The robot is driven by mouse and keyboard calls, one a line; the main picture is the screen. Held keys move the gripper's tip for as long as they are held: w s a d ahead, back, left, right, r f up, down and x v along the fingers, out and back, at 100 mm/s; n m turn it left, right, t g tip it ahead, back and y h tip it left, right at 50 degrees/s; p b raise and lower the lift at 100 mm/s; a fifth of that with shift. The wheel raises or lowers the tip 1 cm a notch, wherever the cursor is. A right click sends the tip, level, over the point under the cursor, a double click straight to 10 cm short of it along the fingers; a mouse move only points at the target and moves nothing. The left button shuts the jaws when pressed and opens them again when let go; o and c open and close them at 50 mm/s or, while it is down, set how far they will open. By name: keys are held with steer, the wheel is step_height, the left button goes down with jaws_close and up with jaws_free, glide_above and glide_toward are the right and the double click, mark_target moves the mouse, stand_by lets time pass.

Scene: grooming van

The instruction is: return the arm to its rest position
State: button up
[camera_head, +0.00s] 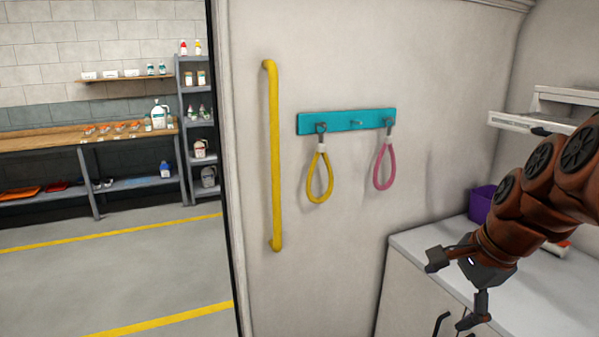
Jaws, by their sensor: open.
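My gripper (454,291) is at the lower right, at the end of my reddish-brown arm, which comes in from the right edge. Its dark fingers are spread apart and hold nothing. In the picture it lies over the front part of a white counter (415,244); how high it is above the counter, I cannot tell.
A teal hook rail (345,121) on the wall holds a yellow loop (319,176) and a pink loop (383,166). A yellow grab bar (272,155) stands by the doorway. A purple bin (482,203) is behind my arm, below a white shelf (519,123). Open floor (110,275) lies left.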

steer(key=s+a+f+n+g+h, duration=0.1)
steer(key=s+a+f+n+g, duration=0.1)
steer(key=s+a+f+n, duration=0.2)
steer(key=s+a+f+n+g+h, duration=0.1)
steer(key=s+a+f+n+g, duration=0.2)
steer(key=s+f+n, duration=0.7)
steer(key=s+a+n, duration=0.1)
steer(key=s+n, duration=0.1)
steer(key=s, duration=0.5)
steer(key=shift+a, duration=0.35)
steer(key=shift+w+f, duration=0.1)
